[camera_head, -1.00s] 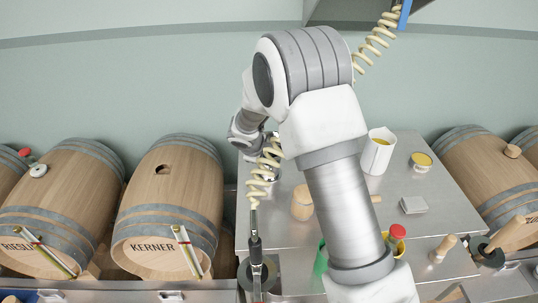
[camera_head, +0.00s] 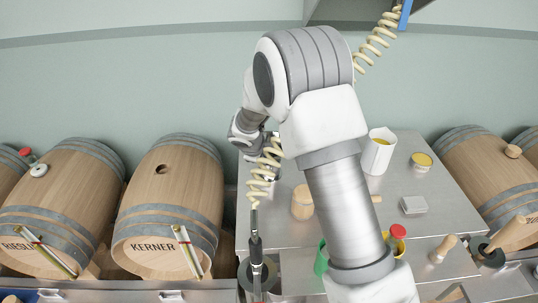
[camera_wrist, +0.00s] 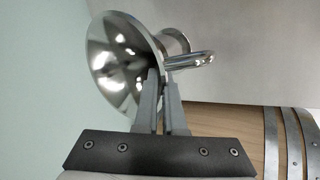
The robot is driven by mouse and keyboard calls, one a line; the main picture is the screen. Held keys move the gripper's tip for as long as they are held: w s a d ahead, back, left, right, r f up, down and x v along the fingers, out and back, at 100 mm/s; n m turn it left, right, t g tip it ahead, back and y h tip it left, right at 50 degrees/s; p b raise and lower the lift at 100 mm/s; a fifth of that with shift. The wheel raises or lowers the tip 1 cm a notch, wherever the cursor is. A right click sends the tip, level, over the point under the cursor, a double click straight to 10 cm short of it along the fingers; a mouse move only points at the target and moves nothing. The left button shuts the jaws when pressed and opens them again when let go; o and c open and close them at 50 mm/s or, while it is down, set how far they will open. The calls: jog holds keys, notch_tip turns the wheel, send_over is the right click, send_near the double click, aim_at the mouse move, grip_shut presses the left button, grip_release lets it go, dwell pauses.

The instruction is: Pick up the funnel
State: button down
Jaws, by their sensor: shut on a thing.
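The funnel (camera_wrist: 108,62) is shiny metal with a wide cone, and a looped handle shows on its right side. In the wrist view it fills the upper left, tilted with its wide mouth toward the left. My gripper (camera_wrist: 164,82) is shut on the funnel near its cone and handle side; the exact contact is partly hidden behind the fingers. In the head view my arm and a coiled hose cover most of the gripper and funnel.
A steel table (camera_head: 335,190) holds a white jug (camera_head: 378,150), a yellow-filled bowl (camera_head: 421,161), a wooden cup (camera_head: 302,203) and a small grey block (camera_head: 413,204). Barrels stand left (camera_head: 165,200) and right (camera_head: 490,165). The coiled hose (camera_head: 262,172) hangs close by my gripper.

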jog(key=shift+r, duration=0.15)
notch_tip(320, 180, up, 9)
jog(key=shift+r, duration=0.4)
jog(key=shift+s, duration=0.1)
dwell(1.9)
